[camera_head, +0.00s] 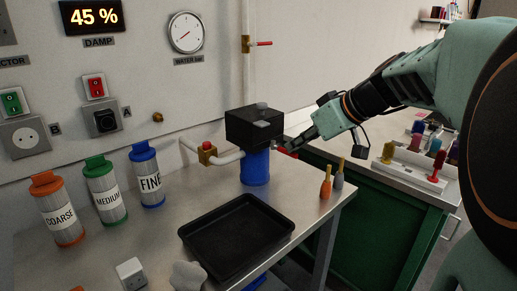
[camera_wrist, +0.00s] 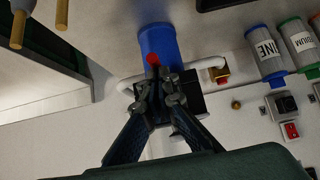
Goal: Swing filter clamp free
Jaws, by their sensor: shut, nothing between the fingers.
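The filter housing stands on the metal bench, with a black head (camera_head: 254,126) over a blue bowl (camera_head: 255,168). In the wrist view the blue bowl (camera_wrist: 158,42) is just beyond my fingertips, and the black head (camera_wrist: 190,106) is partly hidden behind my fingers. A small red piece (camera_wrist: 152,59), likely the clamp's lever, shows at the fingertips against the bowl. My gripper (camera_head: 284,144) is at the right side of the housing, near where head and bowl meet. It is shut and empty (camera_wrist: 160,82). I cannot tell whether it touches the red piece.
A black tray (camera_head: 236,236) lies in front of the housing. Coarse (camera_head: 58,213), medium (camera_head: 105,193) and fine (camera_head: 147,177) filter cartridges stand at left.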

